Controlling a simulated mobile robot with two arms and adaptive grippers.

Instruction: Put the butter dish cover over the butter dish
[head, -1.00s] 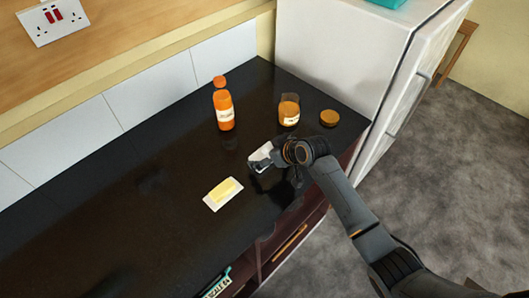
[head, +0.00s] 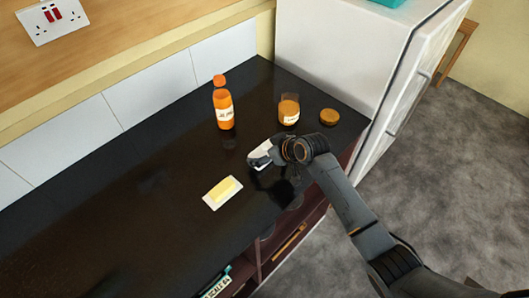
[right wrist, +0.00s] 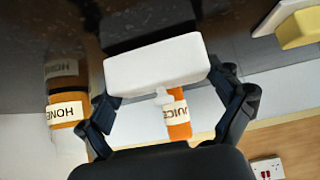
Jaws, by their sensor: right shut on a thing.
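The butter dish (head: 211,204) is a flat white plate with a yellow block of butter (head: 224,189) on it, lying on the dark worktop. The white butter dish cover (right wrist: 155,62) is held between the fingers of my right gripper (right wrist: 165,95), with its small knob toward the palm. In the head view the cover (head: 261,153) shows at the tip of my right gripper, to the right of the dish and apart from it. The dish (right wrist: 282,16) also shows at the upper right of the right wrist view. My left gripper is not in view.
An orange juice bottle (head: 223,110), a honey jar (head: 288,110) and a round orange-brown thing (head: 329,117) stand behind my right gripper. A white fridge (head: 335,55) borders the worktop's far end. The worktop (head: 120,220) left of the dish is clear.

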